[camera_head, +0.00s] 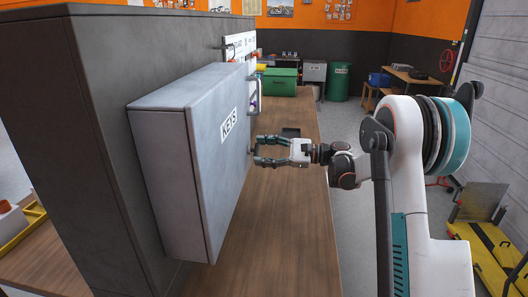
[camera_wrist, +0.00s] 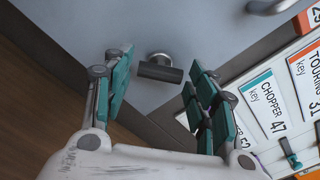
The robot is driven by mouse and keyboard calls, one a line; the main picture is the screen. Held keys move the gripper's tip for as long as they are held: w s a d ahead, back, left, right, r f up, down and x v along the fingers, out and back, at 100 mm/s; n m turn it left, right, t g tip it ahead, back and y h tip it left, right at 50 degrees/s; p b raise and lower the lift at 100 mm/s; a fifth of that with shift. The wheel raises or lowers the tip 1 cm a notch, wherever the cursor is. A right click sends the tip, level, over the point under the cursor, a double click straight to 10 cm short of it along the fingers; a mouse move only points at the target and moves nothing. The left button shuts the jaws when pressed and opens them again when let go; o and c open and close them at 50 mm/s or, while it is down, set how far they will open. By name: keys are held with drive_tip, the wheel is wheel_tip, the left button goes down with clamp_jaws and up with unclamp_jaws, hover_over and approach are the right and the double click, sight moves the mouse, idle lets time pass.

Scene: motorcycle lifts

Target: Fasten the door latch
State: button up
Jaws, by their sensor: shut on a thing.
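A grey metal cabinet (camera_head: 165,175) labelled KEYS is mounted on the side of a dark partition. Its door face (camera_head: 222,150) looks flush with the box; a small gap cannot be told. In the wrist view the latch is a short dark bar (camera_wrist: 160,72) on a round metal stem, near the edge of the grey door (camera_wrist: 195,30). My gripper (camera_head: 257,150) is at the far edge of the door, with its fingers to either side of the latch. In the wrist view my gripper (camera_wrist: 156,85) is shut on the latch bar, though the finger contact is hard to see.
A wooden bench (camera_head: 285,220) runs below the cabinet. Beyond it a white board (camera_wrist: 275,95) carries key labels such as CHOPPER 47.

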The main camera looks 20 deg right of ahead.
drive_tip(key=n, duration=1)
drive_tip(key=shift+n, duration=0.4)
idle(0.4)
drive_tip(key=o, duration=1.1)
drive_tip(key=v, duration=1.2)
drive_tip(key=shift+f, duration=0.1)
